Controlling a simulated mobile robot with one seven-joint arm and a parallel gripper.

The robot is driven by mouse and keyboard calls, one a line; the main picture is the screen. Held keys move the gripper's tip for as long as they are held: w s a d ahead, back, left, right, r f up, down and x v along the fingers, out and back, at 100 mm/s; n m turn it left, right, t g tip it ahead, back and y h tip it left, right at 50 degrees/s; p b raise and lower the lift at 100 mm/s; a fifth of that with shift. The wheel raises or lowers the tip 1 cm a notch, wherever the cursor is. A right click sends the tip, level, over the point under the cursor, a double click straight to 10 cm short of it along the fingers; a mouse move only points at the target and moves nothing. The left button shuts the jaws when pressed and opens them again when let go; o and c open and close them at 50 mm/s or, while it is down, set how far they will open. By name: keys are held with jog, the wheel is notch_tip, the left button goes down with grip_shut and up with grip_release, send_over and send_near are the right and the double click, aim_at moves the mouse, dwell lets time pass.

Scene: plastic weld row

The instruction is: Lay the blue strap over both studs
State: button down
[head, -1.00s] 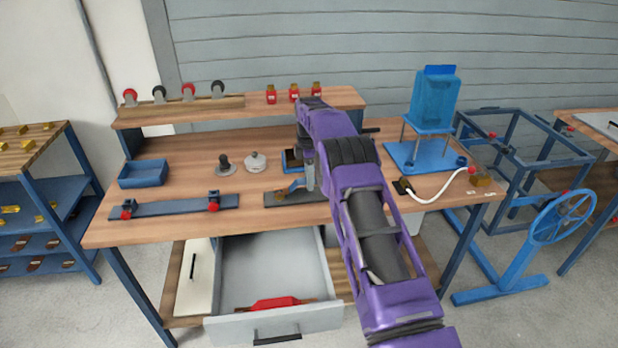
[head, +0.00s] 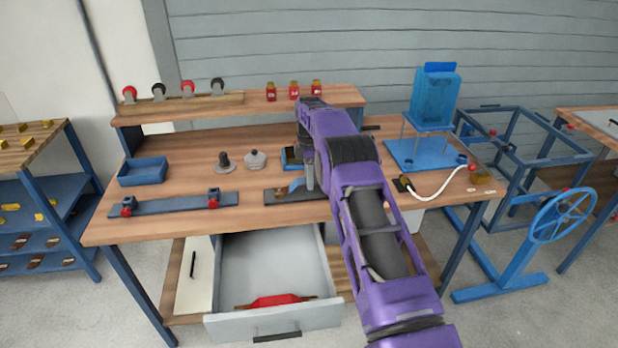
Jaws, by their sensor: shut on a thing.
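My gripper (head: 308,187) points down over the middle of the workbench, just above a dark flat plate (head: 274,198). It is shut on a small blue strip, which I take for the blue strap (head: 296,184). The strap shows just left of the fingers, low over the plate; I cannot tell whether it touches it. A small brownish piece (head: 281,192) stands on the plate beside the strap. The studs are not clear at this size; the fingers and arm hide the plate's right part.
A dark bar with two red-knobbed clamps (head: 172,206) lies left on the bench. A blue tray (head: 143,172), a dark stud-like piece (head: 224,161) and a grey knobbed disc (head: 255,159) stand behind. A blue stand (head: 420,153) is right. The drawer (head: 270,322) below is open.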

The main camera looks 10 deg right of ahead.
jog(key=shift+f, duration=0.35)
dwell(0.3)
jog(key=shift+c, duration=1.8)
grip_release()
jog(key=shift+o, duration=0.2)
jog(key=o, duration=0.3)
jog(key=shift+r, duration=0.1)
jog(key=shift+r+p, duration=0.6)
jog(key=shift+r, duration=2.8)
